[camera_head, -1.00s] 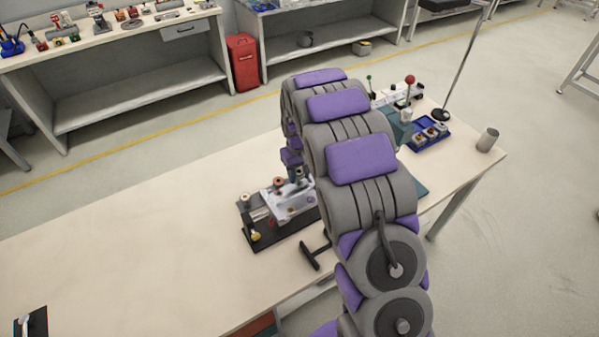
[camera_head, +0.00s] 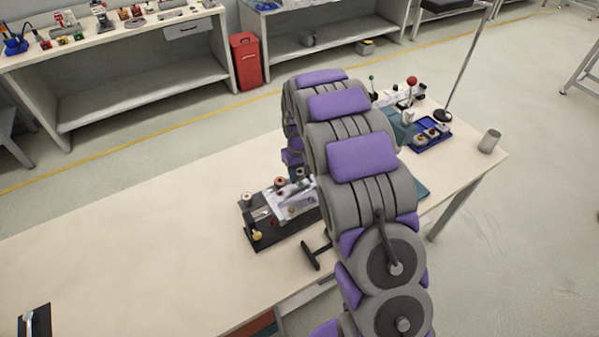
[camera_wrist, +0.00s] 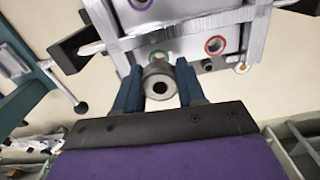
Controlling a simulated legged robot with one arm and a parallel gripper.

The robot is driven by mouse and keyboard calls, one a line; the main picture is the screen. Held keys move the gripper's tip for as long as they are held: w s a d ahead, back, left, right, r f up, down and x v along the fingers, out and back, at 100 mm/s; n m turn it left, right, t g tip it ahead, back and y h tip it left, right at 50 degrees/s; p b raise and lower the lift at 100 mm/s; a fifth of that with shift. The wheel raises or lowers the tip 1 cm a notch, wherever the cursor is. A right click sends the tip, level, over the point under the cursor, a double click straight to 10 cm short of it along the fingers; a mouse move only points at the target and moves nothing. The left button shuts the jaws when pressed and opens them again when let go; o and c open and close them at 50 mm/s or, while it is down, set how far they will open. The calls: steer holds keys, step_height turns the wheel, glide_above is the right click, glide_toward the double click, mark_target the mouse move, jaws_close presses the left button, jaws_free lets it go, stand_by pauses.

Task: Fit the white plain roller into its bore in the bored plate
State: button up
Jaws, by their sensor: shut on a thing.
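In the wrist view my gripper (camera_wrist: 158,88) has its two dark blue fingers shut on a pale grey-white roller (camera_wrist: 149,74), seen end-on with a dark hole in its end. The bored plate (camera_wrist: 185,50) is a silvery block just beyond the roller. It shows a red-ringed bore (camera_wrist: 214,45), a purple-ringed bore (camera_wrist: 140,3) and a green-ringed bore (camera_wrist: 158,54) partly hidden behind the roller. I cannot tell whether the roller touches the plate. In the head view the plate (camera_head: 291,203) stands on the bench, and my arm hides most of the gripper and the roller.
The plate's dark base (camera_head: 262,241) sits on the pale bench (camera_head: 150,250). A black T-shaped handle (camera_head: 314,252) lies in front of it. A blue tray (camera_head: 431,133) and a grey cup (camera_head: 489,141) stand at the right end. The bench's left half is mostly clear.

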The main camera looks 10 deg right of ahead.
steer(key=shift+f, duration=1.2)
steer(key=o, duration=1.2)
steer(key=shift+s+a, duration=0.1)
steer(key=shift+a, duration=0.05)
steer(key=shift+d, duration=0.2)
steer(key=shift+r, duration=0.1)
